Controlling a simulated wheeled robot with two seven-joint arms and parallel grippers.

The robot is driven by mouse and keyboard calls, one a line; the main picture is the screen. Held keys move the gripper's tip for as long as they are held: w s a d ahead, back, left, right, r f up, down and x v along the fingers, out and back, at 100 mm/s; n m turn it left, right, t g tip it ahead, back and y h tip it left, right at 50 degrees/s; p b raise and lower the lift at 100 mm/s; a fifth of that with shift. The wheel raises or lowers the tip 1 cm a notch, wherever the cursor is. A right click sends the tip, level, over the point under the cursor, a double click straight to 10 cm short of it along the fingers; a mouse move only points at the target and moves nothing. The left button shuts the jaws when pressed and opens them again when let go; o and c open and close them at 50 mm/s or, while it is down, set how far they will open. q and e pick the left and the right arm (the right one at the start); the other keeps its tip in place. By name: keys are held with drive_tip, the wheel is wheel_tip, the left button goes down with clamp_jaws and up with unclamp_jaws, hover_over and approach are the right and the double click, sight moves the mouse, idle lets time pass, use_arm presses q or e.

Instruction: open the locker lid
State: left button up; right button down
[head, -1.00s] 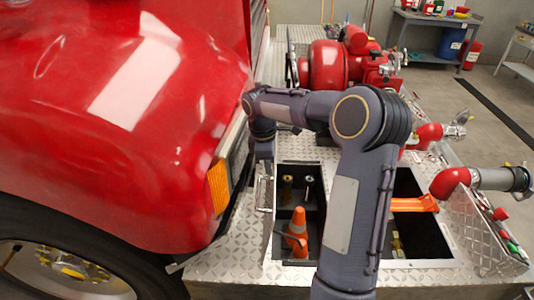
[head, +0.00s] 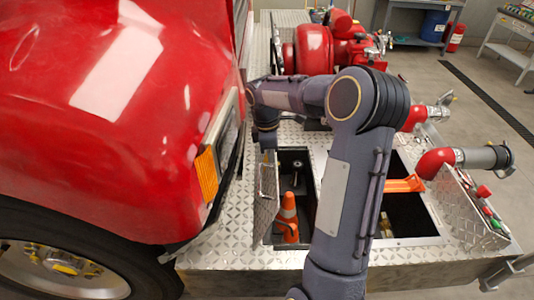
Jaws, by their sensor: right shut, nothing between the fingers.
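The locker lid (head: 265,205) is a diamond-plate panel at the left edge of the left locker opening (head: 296,160). It stands raised, roughly upright, and the opening beside it is uncovered. An orange traffic cone (head: 288,215) with a pale band stands inside the opening. My right gripper (head: 267,148) points down at the top end of the lid, shut with nothing held. I cannot tell whether it touches the lid. My right arm hides part of the deck between the two openings. My left gripper is out of view.
The red truck fender (head: 110,110) and headlight (head: 218,140) are close on the left. A second open compartment (head: 410,215) with an orange piece (head: 403,184) lies to the right. Red pipe elbows (head: 435,162) stand at the right edge. A red pump (head: 310,48) is behind.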

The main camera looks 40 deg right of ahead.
drive_tip(key=shift+r, duration=0.1)
wheel_tip(320, 180, up, 8)
drive_tip(key=shift+w+a+f+b, duration=0.2)
drive_tip(key=shift+w+a+b, duration=0.05)
drive_tip(key=shift+a+b, duration=0.1)
